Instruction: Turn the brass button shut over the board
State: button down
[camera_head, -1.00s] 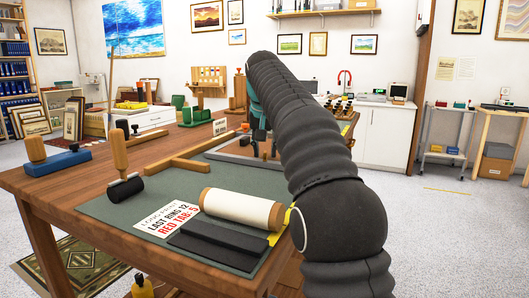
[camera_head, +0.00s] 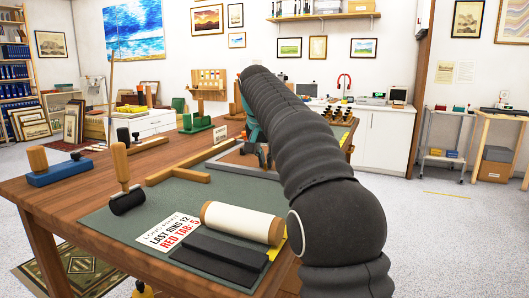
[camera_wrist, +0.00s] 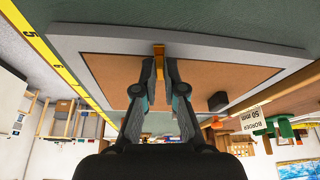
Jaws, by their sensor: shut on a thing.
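In the wrist view the brass button (camera_wrist: 159,49) is a narrow yellow bar lying from the grey frame's inner edge toward the board. My gripper (camera_wrist: 159,69) has its two dark fingers close on either side of the bar, shut on it. The brown board (camera_wrist: 112,75) lies inside the grey frame (camera_wrist: 225,51). In the head view the frame (camera_head: 215,166) lies on the bench, and my arm hides its right part. The fingertips and the button cannot be made out there.
A small black block (camera_wrist: 218,101) is on the right of the board. A yellow ruler (camera_wrist: 50,57) runs along the left. A "BORDER 50 mm" card (camera_wrist: 243,113) stands beyond the frame. A white roll (camera_head: 240,222), a black bar (camera_head: 218,250) and a roller (camera_head: 126,198) lie nearer on the bench.

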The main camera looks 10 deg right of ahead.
jog(key=shift+m+h, duration=0.4)
jog(key=shift+m, duration=0.7)
jog(key=c, duration=1.3)
grip_release()
jog(key=shift+o, duration=0.2)
jog(key=shift+r, duration=0.15)
jog(key=v, duration=0.7)
jog(key=shift+r, duration=0.15)
